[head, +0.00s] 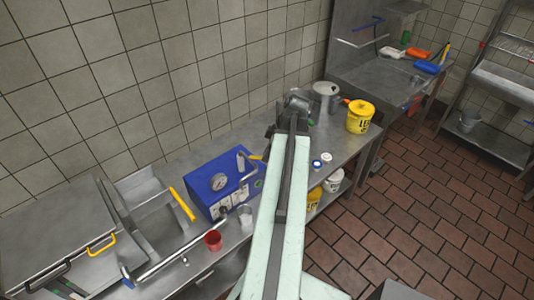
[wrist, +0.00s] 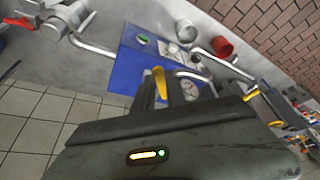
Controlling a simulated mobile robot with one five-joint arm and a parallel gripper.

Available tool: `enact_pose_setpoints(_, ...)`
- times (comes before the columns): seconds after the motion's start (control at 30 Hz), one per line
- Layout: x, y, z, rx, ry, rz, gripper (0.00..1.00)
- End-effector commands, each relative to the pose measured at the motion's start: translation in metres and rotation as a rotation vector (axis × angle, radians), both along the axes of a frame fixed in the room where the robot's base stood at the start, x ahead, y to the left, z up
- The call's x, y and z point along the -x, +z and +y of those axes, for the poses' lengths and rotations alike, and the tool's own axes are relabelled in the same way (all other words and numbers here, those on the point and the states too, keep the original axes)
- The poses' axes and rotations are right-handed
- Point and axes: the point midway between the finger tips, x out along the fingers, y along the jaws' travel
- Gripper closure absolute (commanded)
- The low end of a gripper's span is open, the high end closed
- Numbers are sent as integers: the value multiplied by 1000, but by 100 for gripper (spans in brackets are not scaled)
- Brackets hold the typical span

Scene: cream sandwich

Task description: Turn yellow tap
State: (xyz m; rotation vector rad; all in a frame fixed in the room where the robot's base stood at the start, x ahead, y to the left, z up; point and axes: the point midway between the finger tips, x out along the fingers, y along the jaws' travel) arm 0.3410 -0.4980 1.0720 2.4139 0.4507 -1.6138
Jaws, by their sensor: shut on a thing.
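The yellow tap handle (wrist: 160,82) shows as a short yellow lever between the fingers of my gripper (wrist: 166,88) in the wrist view. In the head view a yellow lever (head: 257,157) shows at the right side of the blue box (head: 217,183), beside my arm. My arm covers part of that area, so the fingertips are hard to make out there. The lever's turning angle is unclear.
A red cup (head: 213,240) and a clear cup (head: 245,214) stand in front of the box. A yellow bucket (head: 360,116) stands right of my arm. A sink (head: 160,215) with a longer yellow handle (head: 182,204) is left. The tiled wall is close behind.

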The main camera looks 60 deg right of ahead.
Motion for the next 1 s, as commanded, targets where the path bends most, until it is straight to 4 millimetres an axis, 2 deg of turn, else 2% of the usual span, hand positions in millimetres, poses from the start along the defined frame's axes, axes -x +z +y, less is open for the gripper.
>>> enact_pose_setpoints(0.1,5,0,15,2,-152,-1,100)
enact_pose_setpoints(0.23,4,0,19,1,-277,1,100)
enact_pose_setpoints(0.57,3,0,18,-1,-315,1,100)
enact_pose_setpoints(0.6,3,0,18,-2,-315,0,78)
enact_pose_setpoints(0.67,3,0,18,-1,-314,0,62)
enact_pose_setpoints(1.0,3,2,18,-1,-313,1,62)
